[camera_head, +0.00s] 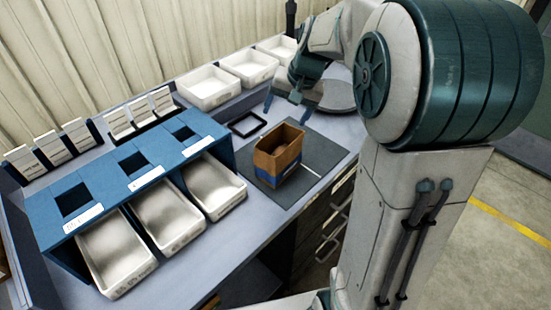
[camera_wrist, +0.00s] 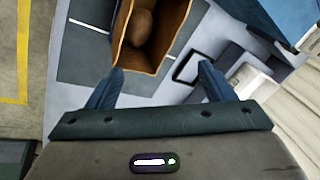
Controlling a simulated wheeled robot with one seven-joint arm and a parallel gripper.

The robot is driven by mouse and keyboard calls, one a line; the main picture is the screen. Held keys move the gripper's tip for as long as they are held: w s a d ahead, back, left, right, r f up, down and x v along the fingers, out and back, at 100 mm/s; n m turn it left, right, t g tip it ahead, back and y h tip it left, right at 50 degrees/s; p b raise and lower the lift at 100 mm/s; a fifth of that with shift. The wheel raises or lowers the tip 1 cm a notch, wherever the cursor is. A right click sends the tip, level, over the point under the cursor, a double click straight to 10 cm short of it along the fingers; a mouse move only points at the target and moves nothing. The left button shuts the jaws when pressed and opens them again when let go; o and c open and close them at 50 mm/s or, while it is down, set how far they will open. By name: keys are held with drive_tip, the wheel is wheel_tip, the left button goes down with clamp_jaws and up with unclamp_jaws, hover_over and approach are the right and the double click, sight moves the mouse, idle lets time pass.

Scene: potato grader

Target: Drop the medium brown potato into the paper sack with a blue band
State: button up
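The paper sack (camera_head: 285,157) stands open and upright on a dark grey mat, with a blue band low on its side. The wrist view looks into the sack (camera_wrist: 137,60), where a brown potato (camera_wrist: 140,24) lies inside. My gripper (camera_wrist: 161,70) is open, with its two dark fingers spread and nothing between them. The fingers are apart from the potato, near the sack's rim in the wrist view. In the head view my gripper (camera_head: 284,100) is above the table behind the sack, partly hidden by my arm.
A blue grader (camera_head: 105,180) with square openings and metal trays (camera_head: 155,215) stands left of the sack. White bins (camera_head: 208,88) line the back. A black square frame (camera_head: 247,124) lies beside the mat (camera_head: 320,150). Small card holders stand along the wall. Drawers sit below the table.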

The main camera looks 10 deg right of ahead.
drive_tip(key=v, duration=1.4)
drive_tip(key=shift+b, duration=0.35)
drive_tip(key=shift+f, duration=0.1)
drive_tip(key=s+a+f+n+h, duration=0.1)
drive_tip(key=s+f+n, duration=0.1)
drive_tip(key=s+f, duration=0.6)
drive_tip(key=s+a+f+n+h, duration=0.1)
drive_tip(key=s+a+f+n, duration=0.1)
drive_tip(key=s+f, duration=0.5)
drive_tip(key=s, duration=0.4)
drive_tip(key=shift+s+a+f+n, duration=0.3)
drive_tip(key=shift+a+f, duration=0.05)
drive_tip(key=shift+f, duration=0.05)
drive_tip(key=shift+c, duration=0.4)
